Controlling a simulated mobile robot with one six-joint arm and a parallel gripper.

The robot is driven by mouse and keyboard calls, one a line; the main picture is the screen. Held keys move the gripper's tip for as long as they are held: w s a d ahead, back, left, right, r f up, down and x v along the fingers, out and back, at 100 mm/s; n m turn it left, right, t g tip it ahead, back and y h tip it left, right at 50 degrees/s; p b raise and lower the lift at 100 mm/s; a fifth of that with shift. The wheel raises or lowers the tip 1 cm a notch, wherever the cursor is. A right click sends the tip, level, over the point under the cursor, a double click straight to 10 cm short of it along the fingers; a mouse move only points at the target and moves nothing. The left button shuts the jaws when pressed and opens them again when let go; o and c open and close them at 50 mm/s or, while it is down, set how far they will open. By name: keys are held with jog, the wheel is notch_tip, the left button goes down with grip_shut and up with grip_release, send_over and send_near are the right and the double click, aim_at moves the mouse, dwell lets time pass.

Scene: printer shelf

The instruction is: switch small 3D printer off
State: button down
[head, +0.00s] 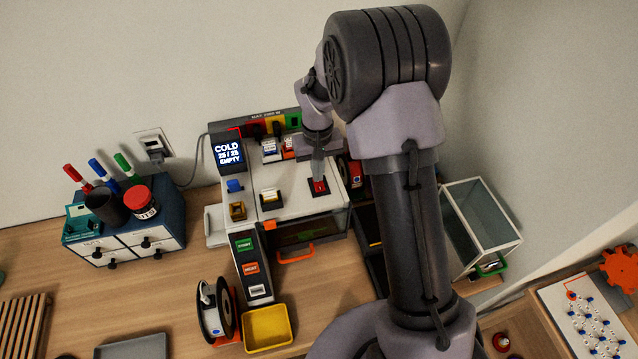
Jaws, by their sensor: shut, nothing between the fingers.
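The small 3D printer is a white machine with an orange-handled front door (296,255). Its lit display (229,153) reads COLD, 25 / 25, EMPTY. A red rocker switch (320,187) sits in a dark plate on the printer's top, at the right. My gripper (318,175) is shut and empty, pointing down with its fingertips right at the red switch. I cannot tell whether they touch it. The arm hides part of the printer's back right.
A blue and white drawer box (125,240) with pens stands at the left. A filament spool (214,312) and a yellow tray (267,328) lie in front. A glass-sided bin (482,225) stands right of the arm. The wooden table front left of the printer is partly clear.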

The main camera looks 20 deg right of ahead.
jog(key=shift+f, duration=0.35)
jog(key=shift+r, duration=0.1)
notch_tip(320, 180, up, 7)
jog(key=p, duration=0.4)
jog(key=shift+p, duration=0.3)
